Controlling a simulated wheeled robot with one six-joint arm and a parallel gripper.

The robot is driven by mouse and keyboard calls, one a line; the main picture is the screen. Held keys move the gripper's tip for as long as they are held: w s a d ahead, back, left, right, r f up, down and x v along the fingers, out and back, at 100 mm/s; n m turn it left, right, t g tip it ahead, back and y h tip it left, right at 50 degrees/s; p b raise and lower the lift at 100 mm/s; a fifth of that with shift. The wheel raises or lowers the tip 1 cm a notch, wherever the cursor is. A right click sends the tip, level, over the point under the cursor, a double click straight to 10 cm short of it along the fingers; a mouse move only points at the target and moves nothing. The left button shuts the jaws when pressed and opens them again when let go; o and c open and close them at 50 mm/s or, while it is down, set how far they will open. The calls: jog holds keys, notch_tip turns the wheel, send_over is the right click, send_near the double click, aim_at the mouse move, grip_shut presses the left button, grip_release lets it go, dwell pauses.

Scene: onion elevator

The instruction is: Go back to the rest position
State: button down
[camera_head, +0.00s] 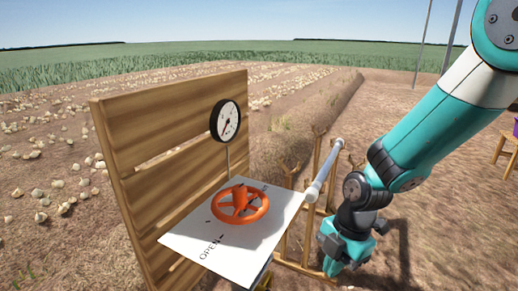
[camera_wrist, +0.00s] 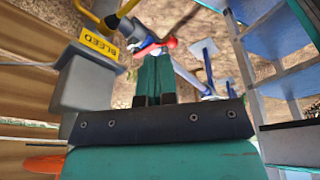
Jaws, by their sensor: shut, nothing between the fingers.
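My gripper (camera_head: 335,266) hangs at the lower right of the head view, pointing down, with its teal fingers together and empty. In the wrist view the two teal fingers (camera_wrist: 154,62) are side by side with no gap holding anything. The orange valve wheel (camera_head: 240,203) sits on a white panel (camera_head: 190,236) marked OPEN, left of my gripper and apart from it. Part of an orange rim (camera_wrist: 45,163) shows at the lower left of the wrist view. A red handle (camera_wrist: 166,43) appears just beyond the fingertips; whether it touches them I cannot tell.
A wooden slat board (camera_head: 160,175) with a round gauge (camera_head: 227,121) stands behind the wheel. A pale cylinder (camera_head: 323,172) juts up near my wrist. A grey box (camera_wrist: 84,82) with a yellow BLEED label (camera_wrist: 97,42) and a blue frame (camera_wrist: 262,38) flank my fingers.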

jog(key=s+a+r+m+t+y, duration=0.1)
jog(key=s+r+m+y, duration=0.1)
jog(key=s+r+m, duration=1.45)
notch_tip(320, 180, up, 14)
jog(key=p, duration=1.2)
jog(key=shift+a+f+m+p, duration=0.15)
jog(key=shift+f+m+p, duration=0.05)
jog(key=shift+m+p, duration=0.25)
